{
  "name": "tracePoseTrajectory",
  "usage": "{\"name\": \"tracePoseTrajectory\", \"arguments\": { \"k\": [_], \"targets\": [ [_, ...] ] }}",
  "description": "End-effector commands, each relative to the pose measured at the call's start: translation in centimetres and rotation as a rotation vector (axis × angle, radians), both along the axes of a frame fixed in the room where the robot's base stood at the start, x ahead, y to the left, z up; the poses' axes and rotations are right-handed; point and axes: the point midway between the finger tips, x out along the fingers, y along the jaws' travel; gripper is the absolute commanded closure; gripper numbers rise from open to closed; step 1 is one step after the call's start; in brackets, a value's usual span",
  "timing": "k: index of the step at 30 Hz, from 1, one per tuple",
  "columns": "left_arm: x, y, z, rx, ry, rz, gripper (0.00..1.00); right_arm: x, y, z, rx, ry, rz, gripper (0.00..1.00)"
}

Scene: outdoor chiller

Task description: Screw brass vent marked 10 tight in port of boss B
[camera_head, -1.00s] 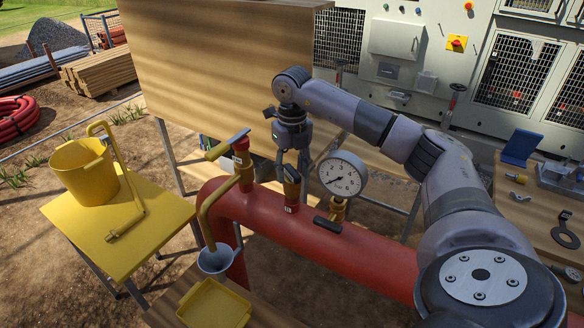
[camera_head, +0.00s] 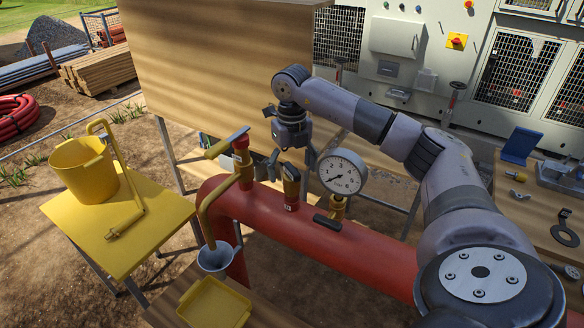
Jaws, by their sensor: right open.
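The red pipe (camera_head: 340,250) carries a short red boss (camera_head: 291,198) with a small pale mark that I cannot read clearly. A brass fitting with a dark face (camera_head: 291,174), likely the vent, stands upright in this boss. Its number is not legible, and its thread and seating are hidden. My right gripper (camera_head: 291,162) points down just above and around the fitting's top. Its fingers are spread to either side, with a visible gap from the fitting. My left gripper is not in view.
A pressure gauge (camera_head: 342,174) stands close to the right of the fitting. A red valve with a yellow handle and bent spout (camera_head: 242,160) stands left, above a grey funnel (camera_head: 215,259). A black handle (camera_head: 327,222) lies on the pipe. A yellow bucket (camera_head: 84,170) is at left.

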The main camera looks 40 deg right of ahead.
Motion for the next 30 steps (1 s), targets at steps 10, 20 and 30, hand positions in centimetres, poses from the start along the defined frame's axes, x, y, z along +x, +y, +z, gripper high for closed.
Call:
{"name": "tracePoseTrajectory", "arguments": {
  "k": [10,20,30],
  "targets": [
    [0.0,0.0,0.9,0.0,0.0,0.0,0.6,0.1,0.0,3.2,0.0,-0.003,0.0,0.19],
    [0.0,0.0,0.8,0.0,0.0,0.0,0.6,0.1,0.0,7.2,0.001,-0.003,0.001,0.19],
    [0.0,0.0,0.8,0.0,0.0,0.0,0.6,0.1,0.0,11.2,0.0,-0.005,0.0,0.19]
  ]
}}
